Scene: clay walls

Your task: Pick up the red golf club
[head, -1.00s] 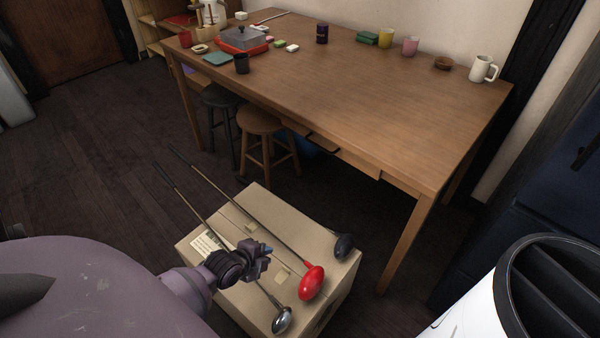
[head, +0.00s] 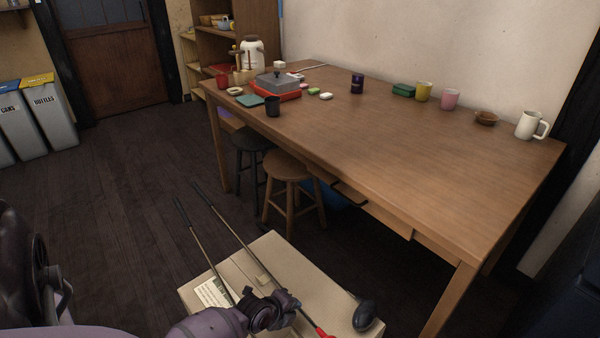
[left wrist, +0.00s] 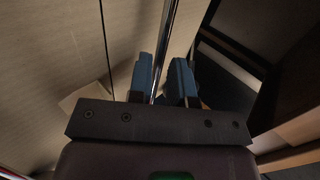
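The red golf club lies across a cardboard box; in the head view its thin shaft (head: 238,238) slants down to the red head (head: 321,333), mostly cut off by the bottom edge. My left gripper (head: 291,301) is at this shaft, a little above the head end. In the left wrist view its two blue fingertips (left wrist: 163,80) stand apart on either side of a shiny shaft (left wrist: 171,30), which appears to be the red club's. The fingers look open, with a gap on the shaft's right. My right gripper is not in view.
The cardboard box (head: 285,256) also bears a second club shaft (head: 208,258) to the left and a dark club head (head: 365,316) to the right. A wooden table (head: 400,165) and two stools (head: 287,168) stand behind. Bare floor (head: 110,190) lies to the left.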

